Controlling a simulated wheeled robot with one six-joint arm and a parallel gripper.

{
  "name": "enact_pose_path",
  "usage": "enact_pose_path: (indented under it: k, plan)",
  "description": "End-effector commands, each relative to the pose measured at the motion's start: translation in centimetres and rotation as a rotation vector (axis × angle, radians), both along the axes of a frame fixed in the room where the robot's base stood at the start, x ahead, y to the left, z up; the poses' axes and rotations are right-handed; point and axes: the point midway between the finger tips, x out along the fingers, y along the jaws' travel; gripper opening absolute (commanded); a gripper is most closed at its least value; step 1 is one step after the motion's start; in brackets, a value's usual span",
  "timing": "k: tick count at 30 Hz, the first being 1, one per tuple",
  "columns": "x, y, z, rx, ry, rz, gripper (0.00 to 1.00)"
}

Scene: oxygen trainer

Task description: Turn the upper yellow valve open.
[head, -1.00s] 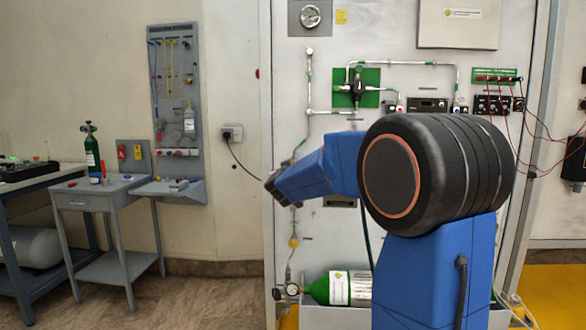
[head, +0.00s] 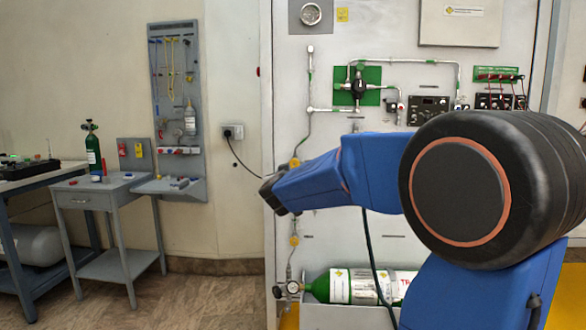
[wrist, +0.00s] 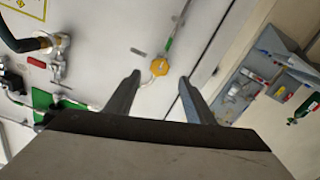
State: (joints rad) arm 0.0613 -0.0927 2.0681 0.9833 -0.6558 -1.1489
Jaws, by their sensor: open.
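The upper yellow valve (head: 294,163) sits on the thin vertical pipe on the white panel, just above my arm's end in the head view. A lower yellow valve (head: 294,240) is on the same line below it. My gripper (wrist: 160,78) is open and empty in the wrist view, its two dark fingers apart. One round yellow valve (wrist: 160,67) appears between the fingertips there, seemingly the upper one; I cannot tell how far beyond them it is. In the head view my wrist (head: 275,194) is left of and below the upper valve; the fingers are not clear there.
A green plate (head: 372,78) with pipe fittings and a black meter box (head: 428,110) are on the panel above my arm. A green gas cylinder (head: 345,286) lies below. A grey tool board (head: 178,110) and small table (head: 100,184) stand left, with open floor before them.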

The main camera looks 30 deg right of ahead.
Motion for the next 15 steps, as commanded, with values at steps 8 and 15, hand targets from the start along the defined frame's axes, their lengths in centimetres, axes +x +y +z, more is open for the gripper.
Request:
enact_pose_path:
  k: [8,15]
  plan:
    - [-4.6,3.2,0.1,0.001,-0.002,0.002,0.49]
    - [-7.3,5.0,-0.1,0.001,0.0,0.002,0.49]
